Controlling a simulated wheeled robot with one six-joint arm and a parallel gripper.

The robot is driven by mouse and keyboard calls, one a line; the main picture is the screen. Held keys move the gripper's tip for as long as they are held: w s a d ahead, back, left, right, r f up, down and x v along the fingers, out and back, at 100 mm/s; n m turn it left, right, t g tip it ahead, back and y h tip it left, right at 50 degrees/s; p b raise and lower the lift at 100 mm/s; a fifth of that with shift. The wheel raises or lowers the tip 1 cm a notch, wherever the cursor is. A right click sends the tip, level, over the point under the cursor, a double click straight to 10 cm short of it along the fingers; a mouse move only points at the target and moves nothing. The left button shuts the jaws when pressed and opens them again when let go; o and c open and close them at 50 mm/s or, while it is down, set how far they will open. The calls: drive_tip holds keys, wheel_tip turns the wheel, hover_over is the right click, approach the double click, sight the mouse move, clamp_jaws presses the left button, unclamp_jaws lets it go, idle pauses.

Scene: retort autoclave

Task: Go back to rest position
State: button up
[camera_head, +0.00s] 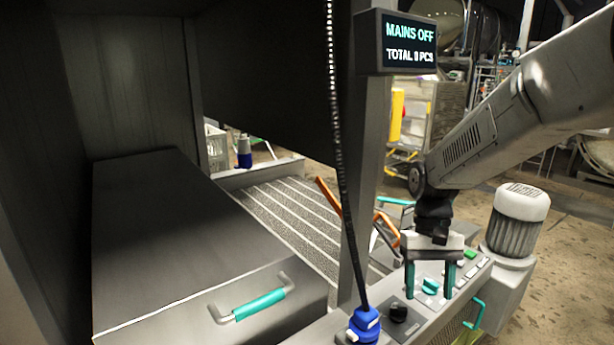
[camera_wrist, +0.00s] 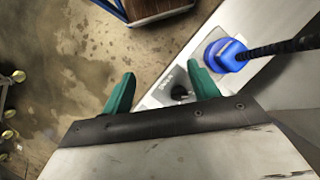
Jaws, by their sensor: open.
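My gripper (camera_head: 431,281) has two teal fingers and hangs over the control panel (camera_head: 425,312) at the right of the machine. In the wrist view my gripper (camera_wrist: 162,90) is open, with nothing between its fingers. A black rotary knob (camera_head: 398,313) on the panel shows in the wrist view (camera_wrist: 179,92) near the right finger. A teal knob (camera_head: 430,286) sits behind the fingers in the head view. Whether a finger touches the panel I cannot tell. The display (camera_head: 408,43) reads MAINS OFF and TOTAL 0 PCS.
A blue plug (camera_head: 364,325) with a black cable (camera_head: 341,180) rising from it stands beside the panel. A grey motor (camera_head: 515,222) is close on the right. A metal cover with a teal handle (camera_head: 259,304) fills the left. A post (camera_head: 366,190) stands left of my arm.

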drive_tip(key=s+d+r+t, duration=0.1)
drive_tip(key=s+r, duration=0.4)
drive_tip(key=s, duration=0.6)
drive_tip(key=s+d+r+t, duration=0.1)
drive_tip(key=s+r+t, duration=0.3)
drive_tip(key=s, duration=0.7)
drive_tip(key=shift+r+n+t, duration=0.3)
drive_tip(key=shift+r, duration=0.25)
